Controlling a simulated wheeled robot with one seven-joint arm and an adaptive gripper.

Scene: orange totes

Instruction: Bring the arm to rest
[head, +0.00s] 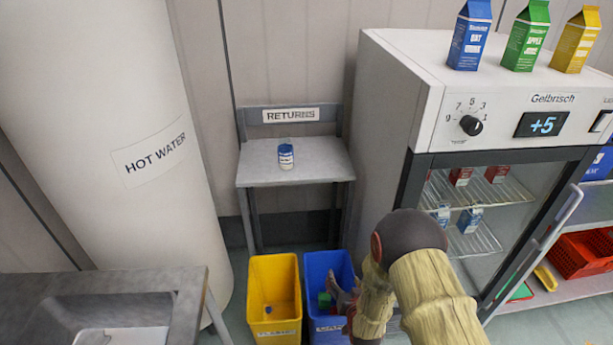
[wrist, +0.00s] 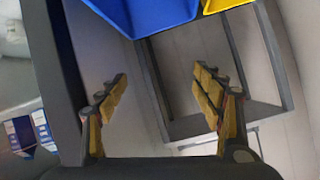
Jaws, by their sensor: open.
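My gripper (wrist: 160,86) is open in the wrist view, its two padded fingers wide apart with nothing between them. In the head view my gripper (head: 343,295) is partly hidden by my arm and shows in front of the blue bin (head: 318,262). My arm is bent, with its dark elbow in front of the fridge's lower left corner. In the wrist view the blue bin (wrist: 150,12) lies at the top, beyond the fingers. Whether the gripper touches the bin cannot be told.
The yellow bin (head: 270,270) stands left of the blue one. Behind them is the returns table (head: 320,171) with a small blue-and-white container (head: 286,155) on it. The fridge (head: 405,110) stands close on the right, cartons on top. A sink counter (head: 190,290) is at lower left.

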